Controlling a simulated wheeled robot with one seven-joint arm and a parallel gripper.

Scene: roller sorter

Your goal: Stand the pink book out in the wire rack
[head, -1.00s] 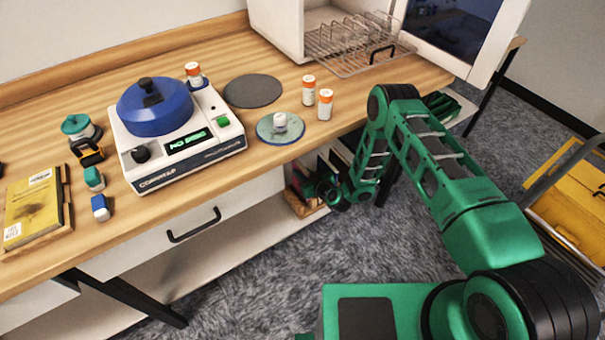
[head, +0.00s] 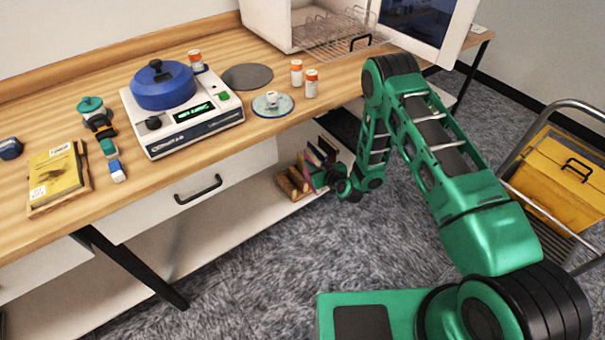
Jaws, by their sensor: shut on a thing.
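The pink book (head: 312,159) shows as a small pink edge among coloured books at the open lower shelf under the bench. My gripper (head: 322,181) is at that shelf, low and left of my forearm, and is shut on the pink book. The fingers are small and partly hidden by the wrist, so the exact grip is unclear. The wire rack (head: 325,36) stands at the back of the bench, partly inside the open white cabinet, far above the gripper. Its wire slots look empty.
A wooden holder (head: 291,184) sits beside the books. On the bench are a blue-lidded machine (head: 185,112), orange-capped bottles (head: 311,85), a round dish (head: 272,104) and a yellow book (head: 56,177). A yellow case (head: 560,180) on a cart stands right. Carpet is open below.

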